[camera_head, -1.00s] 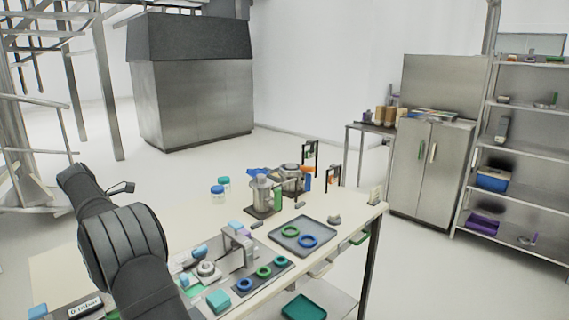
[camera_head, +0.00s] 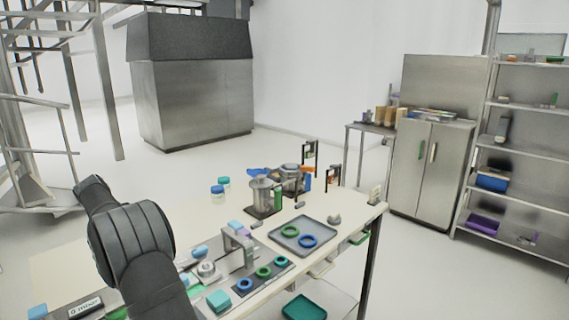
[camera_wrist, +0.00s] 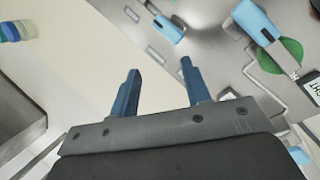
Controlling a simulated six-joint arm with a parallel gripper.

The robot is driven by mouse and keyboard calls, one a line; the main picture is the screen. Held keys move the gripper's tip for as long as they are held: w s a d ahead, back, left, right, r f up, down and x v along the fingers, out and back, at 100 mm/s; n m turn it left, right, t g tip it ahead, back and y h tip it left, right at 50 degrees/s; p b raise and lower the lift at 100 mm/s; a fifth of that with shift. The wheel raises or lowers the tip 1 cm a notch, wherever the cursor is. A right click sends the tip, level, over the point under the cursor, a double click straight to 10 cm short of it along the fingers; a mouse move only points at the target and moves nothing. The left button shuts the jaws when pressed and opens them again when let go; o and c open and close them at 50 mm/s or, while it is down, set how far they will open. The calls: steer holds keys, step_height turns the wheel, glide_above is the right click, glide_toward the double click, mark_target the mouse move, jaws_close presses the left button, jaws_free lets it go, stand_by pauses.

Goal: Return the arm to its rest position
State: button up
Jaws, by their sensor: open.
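My gripper (camera_wrist: 158,85) shows in the wrist view with its two blue fingers apart and nothing between them. It hangs over the table and a grey metal plate (camera_wrist: 195,62). In the head view my dark arm rises at the lower left in front of the table (camera_head: 348,222), and the gripper itself cannot be made out there. Light blue blocks, one at the top centre (camera_wrist: 168,28) and one at the top right (camera_wrist: 256,20), lie beyond the fingers, apart from them.
A grey tray (camera_head: 303,247) holds a green ring (camera_head: 290,231) and a blue ring (camera_head: 307,241). Metal vessels (camera_head: 262,192) and lidded jars (camera_head: 217,195) stand farther back. A teal bin (camera_head: 304,307) sits on the lower shelf. Open floor lies behind the table.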

steer(key=f+m, duration=0.1)
steer(key=m, duration=0.1)
steer(key=w+f+m, duration=0.1)
steer(key=m, duration=0.1)
steer(key=d+f+m, duration=0.1)
steer(key=m, duration=0.1)
steer(key=shift+w+d+f+m+y, duration=0.1)
steer(key=shift+w+f+m+y, duration=0.1)
steer(key=shift+w+m+y, duration=0.1)
steer(key=o, duration=1)
steer(key=shift+c, duration=0.2)
steer(key=shift+o, duration=1.4)
steer(key=shift+s+r, duration=0.1)
steer(key=shift+r, duration=0.05)
steer(key=s+r+m+g+y, duration=0.2)
steer(key=s+r+m+g, duration=0.15)
steer(key=s+r, duration=0.95)
step_height(320, 180, down, 9)
steer(key=shift+d+f, duration=0.2)
steer(key=shift+d, duration=0.15)
steer(key=shift+r+g, duration=0.1)
steer(key=shift+g, duration=0.15)
